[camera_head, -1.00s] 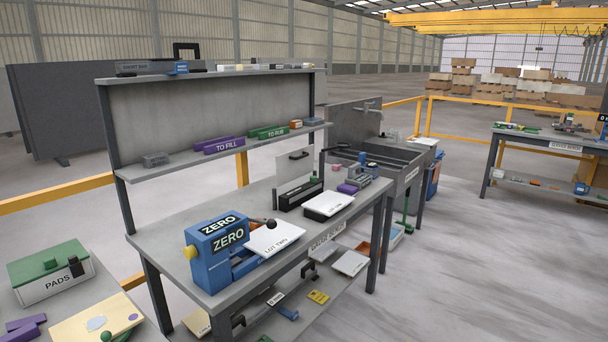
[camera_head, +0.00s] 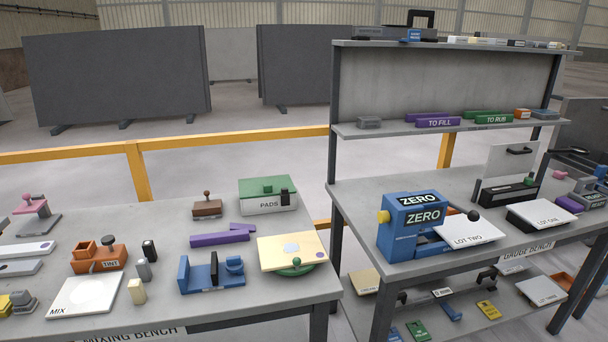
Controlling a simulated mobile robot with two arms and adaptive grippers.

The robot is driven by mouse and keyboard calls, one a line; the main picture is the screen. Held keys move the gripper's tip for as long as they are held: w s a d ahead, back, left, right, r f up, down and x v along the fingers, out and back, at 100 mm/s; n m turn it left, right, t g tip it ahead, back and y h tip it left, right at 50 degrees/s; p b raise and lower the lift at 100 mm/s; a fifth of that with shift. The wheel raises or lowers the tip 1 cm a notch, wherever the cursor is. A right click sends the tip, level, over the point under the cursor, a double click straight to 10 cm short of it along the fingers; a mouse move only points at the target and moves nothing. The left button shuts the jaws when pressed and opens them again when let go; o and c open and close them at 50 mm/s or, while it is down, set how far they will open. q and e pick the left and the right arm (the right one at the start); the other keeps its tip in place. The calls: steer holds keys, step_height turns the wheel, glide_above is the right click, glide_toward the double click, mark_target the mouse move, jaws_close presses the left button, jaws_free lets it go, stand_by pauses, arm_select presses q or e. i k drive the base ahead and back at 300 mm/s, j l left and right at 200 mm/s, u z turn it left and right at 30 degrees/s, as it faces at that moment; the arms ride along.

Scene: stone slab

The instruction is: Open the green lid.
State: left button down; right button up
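The green lid (camera_head: 272,187) tops a white box marked PADS (camera_head: 269,204). The box stands at the back right of the mixing bench (camera_head: 206,274). The lid lies flat and looks closed, with a small green knob on top and a dark latch-like piece (camera_head: 285,197) at the front right. Neither of my grippers shows in the head view.
A brown-handled block (camera_head: 207,207), purple bars (camera_head: 219,238), a cream board (camera_head: 291,251) over a green round piece and a blue fixture (camera_head: 211,273) stand near the box. The gauge bench with a blue ZERO device (camera_head: 412,228) is to the right. A yellow rail (camera_head: 137,170) runs behind.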

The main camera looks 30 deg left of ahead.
mark_target(265, 185)
steer(key=u, duration=1.3)
